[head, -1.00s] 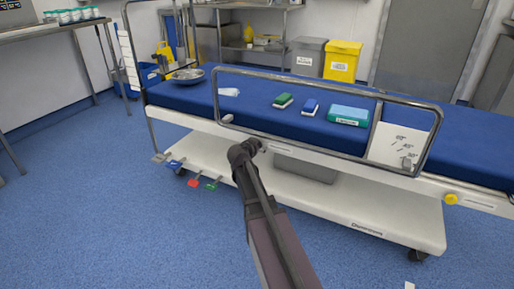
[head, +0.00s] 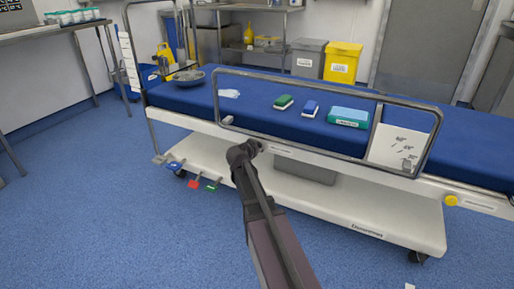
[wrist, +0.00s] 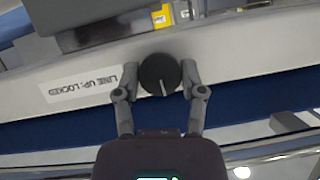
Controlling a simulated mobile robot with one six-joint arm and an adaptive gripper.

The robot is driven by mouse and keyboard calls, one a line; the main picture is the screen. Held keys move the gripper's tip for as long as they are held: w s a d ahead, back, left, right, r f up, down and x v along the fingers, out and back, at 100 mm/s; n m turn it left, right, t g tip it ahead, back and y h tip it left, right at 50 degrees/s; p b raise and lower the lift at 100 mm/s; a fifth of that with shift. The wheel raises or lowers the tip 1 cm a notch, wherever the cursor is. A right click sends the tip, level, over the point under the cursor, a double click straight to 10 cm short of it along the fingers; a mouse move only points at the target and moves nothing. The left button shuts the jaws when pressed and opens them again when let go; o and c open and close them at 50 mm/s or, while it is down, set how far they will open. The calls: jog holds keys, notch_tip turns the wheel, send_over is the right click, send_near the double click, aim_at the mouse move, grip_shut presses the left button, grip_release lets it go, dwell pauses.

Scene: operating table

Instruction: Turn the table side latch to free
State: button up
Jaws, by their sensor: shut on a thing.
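The side latch is a round black knob (wrist: 160,74) with a white line, on the pale side rail of the operating table (head: 390,225). In the wrist view the line points toward the picture's lower edge, the mattress side, leaning slightly right. A label (wrist: 82,86) reading "LINE UP: LOCKED" is beside the knob, upside down in this view. My gripper (wrist: 162,82) is shut on the knob, one finger at each side. In the head view my gripper (head: 258,148) is at the table's near side and the knob is hidden behind it.
A metal guard rail (head: 290,148) stands above my gripper along the near side. Coloured pedals (head: 193,184) are low at the left. A yellow knob (head: 451,201) is at the right end. Blue floor in front is open.

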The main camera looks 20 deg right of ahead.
jog(key=n+g+h, duration=0.1)
jog(key=n, duration=0.1)
jog(key=shift+w+f+n+g, duration=0.1)
jog(key=shift+n+g, duration=0.3)
jog(key=shift+n+g+h+b, duration=0.6)
jog(key=shift+n+h, duration=0.2)
jog(key=shift+n, duration=0.4)
jog(key=n+g+h+b, duration=0.1)
jog(key=n+b, duration=0.1)
jog(key=n, duration=0.1)
jog(key=shift+f+h, duration=0.15)
jog(key=shift+h, duration=0.15)
jog(key=shift+n+h+b, duration=0.6)
jog(key=shift+n+b, duration=0.2)
jog(key=shift+n, duration=0.6)
jog(key=shift+g, duration=0.3)
jog(key=o, duration=1.1)
jog(key=shift+o, duration=0.2)
jog(key=shift+r+p, duration=0.2)
jog(key=shift+p, duration=0.1)
